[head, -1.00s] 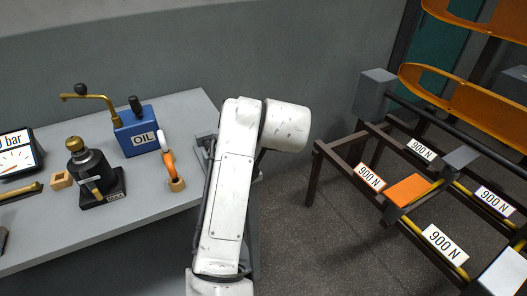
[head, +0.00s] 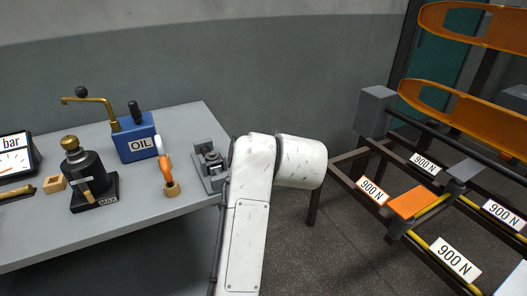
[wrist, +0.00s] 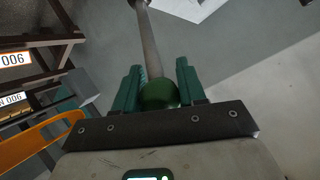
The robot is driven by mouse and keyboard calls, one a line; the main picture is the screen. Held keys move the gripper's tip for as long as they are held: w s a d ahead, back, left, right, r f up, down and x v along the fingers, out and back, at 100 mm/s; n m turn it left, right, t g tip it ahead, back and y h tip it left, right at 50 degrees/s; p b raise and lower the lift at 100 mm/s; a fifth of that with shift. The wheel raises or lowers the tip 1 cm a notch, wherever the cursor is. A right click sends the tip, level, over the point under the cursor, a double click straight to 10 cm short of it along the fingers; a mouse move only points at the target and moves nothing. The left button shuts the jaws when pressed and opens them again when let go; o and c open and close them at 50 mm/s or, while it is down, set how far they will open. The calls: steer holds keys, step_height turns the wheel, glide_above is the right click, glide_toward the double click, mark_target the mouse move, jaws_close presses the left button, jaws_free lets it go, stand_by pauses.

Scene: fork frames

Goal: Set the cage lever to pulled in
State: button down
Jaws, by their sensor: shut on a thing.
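In the wrist view my gripper (wrist: 160,84) has its green fingers on either side of a green ball knob (wrist: 159,97) and is shut on it. A grey metal rod (wrist: 150,45) runs from the knob toward the top of the view, like a lever with its knob. The rod's far end is cut off by the top edge, so its base is not clear. In the head view my white arm hides the gripper and the knob. No cage label can be read in either view.
A grey bench (head: 140,226) on the left bears a blue oil box (head: 136,138), a black bottle jack (head: 84,175), an orange-handled item (head: 166,172) and a grey fixture (head: 209,163). A dark frame with orange bands (head: 455,112) and 900 N labels stands at right.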

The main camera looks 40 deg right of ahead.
steer(key=c, duration=0.7)
jaws_free()
steer(key=shift+s+a+f, duration=0.1)
steer(key=shift+f, duration=0.1)
steer(key=shift+r, duration=0.1)
steer(key=shift+s+a+r, duration=0.1)
steer(key=shift+s+r, duration=0.05)
steer(key=shift+s, duration=0.05)
steer(key=v, duration=1)
steer(key=shift+s, duration=0.1)
